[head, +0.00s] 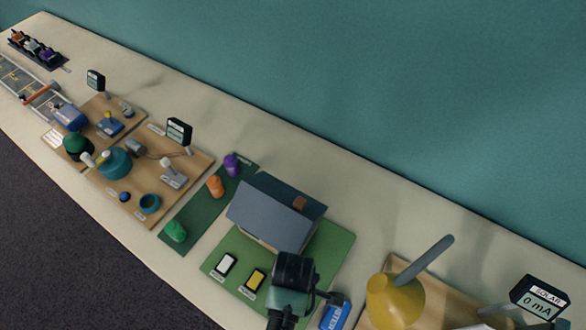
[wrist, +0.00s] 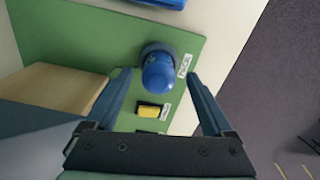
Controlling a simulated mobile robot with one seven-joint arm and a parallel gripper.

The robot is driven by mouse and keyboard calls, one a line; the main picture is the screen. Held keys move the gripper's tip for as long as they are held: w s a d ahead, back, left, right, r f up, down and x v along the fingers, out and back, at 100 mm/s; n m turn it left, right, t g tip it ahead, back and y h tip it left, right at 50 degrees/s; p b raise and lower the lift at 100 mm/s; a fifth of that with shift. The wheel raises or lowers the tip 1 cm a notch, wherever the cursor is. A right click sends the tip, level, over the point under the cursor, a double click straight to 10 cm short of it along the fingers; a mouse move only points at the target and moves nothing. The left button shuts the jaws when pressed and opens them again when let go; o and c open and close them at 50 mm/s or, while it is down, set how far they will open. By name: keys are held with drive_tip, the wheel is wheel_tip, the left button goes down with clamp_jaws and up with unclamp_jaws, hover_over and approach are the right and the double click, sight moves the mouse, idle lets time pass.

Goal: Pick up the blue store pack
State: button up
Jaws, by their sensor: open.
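The blue store pack (wrist: 158,73) shows in the wrist view as a round-topped blue piece in a darker round collar, on a green board (wrist: 105,32) beside a small white label. In the head view I cannot make it out; my arm covers that part of the board. My gripper (wrist: 160,76) is open, with one finger on each side of the pack in the wrist view. I cannot tell how far the pack lies beyond the fingertips. In the head view my gripper (head: 291,292) is over the front of the green board, and its fingertips are hidden.
A model house (head: 270,216) stands on the board, with a white block (head: 227,263) and a yellow block (head: 256,279) before it. A blue box with white letters (head: 336,315) lies to the right. A yellow lamp (head: 393,301) stands farther right. The table behind the house is clear.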

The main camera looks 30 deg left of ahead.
drive_tip(key=shift+f, duration=1.55)
clamp_jaws()
drive_tip(key=shift+w+r, duration=0.1)
